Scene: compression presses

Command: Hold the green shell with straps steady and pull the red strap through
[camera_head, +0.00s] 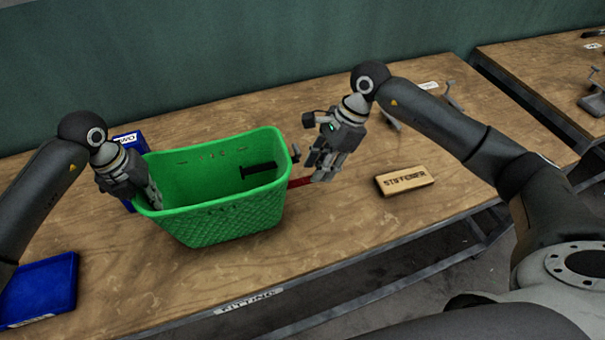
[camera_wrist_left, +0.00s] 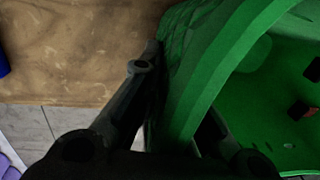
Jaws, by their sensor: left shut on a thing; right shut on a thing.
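The green shell (camera_head: 222,218) is an open basket standing upright on the wooden table. A black strap piece (camera_head: 260,168) lies inside it near its right wall. My left gripper (camera_head: 148,192) is shut on the shell's left rim; in the left wrist view its fingers (camera_wrist_left: 180,105) straddle the green wall (camera_wrist_left: 225,60). The red strap (camera_head: 300,182) sticks out from the shell's right side. My right gripper (camera_head: 318,175) is shut on the red strap's outer end, right of the shell. The strap's path inside the shell is mostly hidden in the head view.
A wooden block marked "STIFFENER" (camera_head: 405,179) lies to the right. A blue bin (camera_head: 130,143) stands behind my left gripper and a blue tray (camera_head: 40,290) lies at the left front. Metal fixtures (camera_head: 450,95) stand at the back right. The table's front edge is close to the shell.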

